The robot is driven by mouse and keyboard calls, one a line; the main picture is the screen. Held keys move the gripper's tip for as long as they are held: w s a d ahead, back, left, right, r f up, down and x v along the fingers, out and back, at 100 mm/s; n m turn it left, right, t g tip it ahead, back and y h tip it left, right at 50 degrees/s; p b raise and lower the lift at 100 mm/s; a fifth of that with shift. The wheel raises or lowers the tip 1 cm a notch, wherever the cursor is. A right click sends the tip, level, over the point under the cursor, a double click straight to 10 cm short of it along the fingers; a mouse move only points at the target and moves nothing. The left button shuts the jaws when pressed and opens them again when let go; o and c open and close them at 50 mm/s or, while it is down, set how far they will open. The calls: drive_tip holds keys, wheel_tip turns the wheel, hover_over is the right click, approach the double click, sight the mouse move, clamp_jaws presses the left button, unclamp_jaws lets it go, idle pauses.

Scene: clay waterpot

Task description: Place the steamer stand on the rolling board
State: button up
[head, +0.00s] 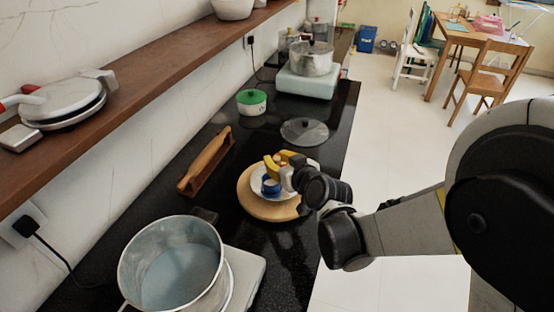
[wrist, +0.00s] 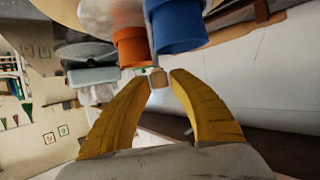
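The rolling board (head: 246,196), a round tan wooden disc, lies on the black counter in the head view. A white plate (head: 258,180) with a blue cup (head: 271,186) sits over it; I take this to be the steamer stand. In the wrist view, which is upside down, an orange cup (wrist: 131,47) and a blue cup (wrist: 178,26) show, with a small tan knob (wrist: 158,79) between them. My yellow fingertips (wrist: 161,74) are on either side of the knob. It also shows my gripper (head: 277,164) over the stand in the head view. Whether the fingers press the knob is unclear.
A large metal pot (head: 178,265) stands at the front left. A rolling pin (head: 208,155) in a wooden holder lies left of the board. A glass lid (head: 304,131) and a green-lidded pot (head: 252,102) are behind. A wooden shelf (head: 150,70) runs along the wall.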

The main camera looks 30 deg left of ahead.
drive_tip(key=shift+o, duration=0.2)
drive_tip(key=shift+r, duration=0.1)
drive_tip(key=shift+r+p, duration=0.25)
drive_tip(key=shift+p, duration=0.05)
drive_tip(key=p+v, duration=0.3)
drive_tip(key=v, duration=0.9)
drive_tip(key=w+d+r+m+h, duration=0.2)
drive_tip(key=d+r+h, duration=0.1)
drive_tip(key=d, duration=0.6)
drive_tip(key=s+d+r+m+h, duration=0.1)
drive_tip(key=s+d+m+h, duration=0.2)
drive_tip(key=d, duration=1.1)
drive_tip(key=s+d+r+m+g+h, duration=0.1)
drive_tip(key=s+d+m+h, duration=0.3)
drive_tip(key=s+d, duration=0.6)
drive_tip(key=d+m, duration=0.1)
drive_tip(key=d, duration=0.3)
drive_tip(key=shift+d+g+h, duration=0.15)
drive_tip(key=shift+g+h, duration=0.15)
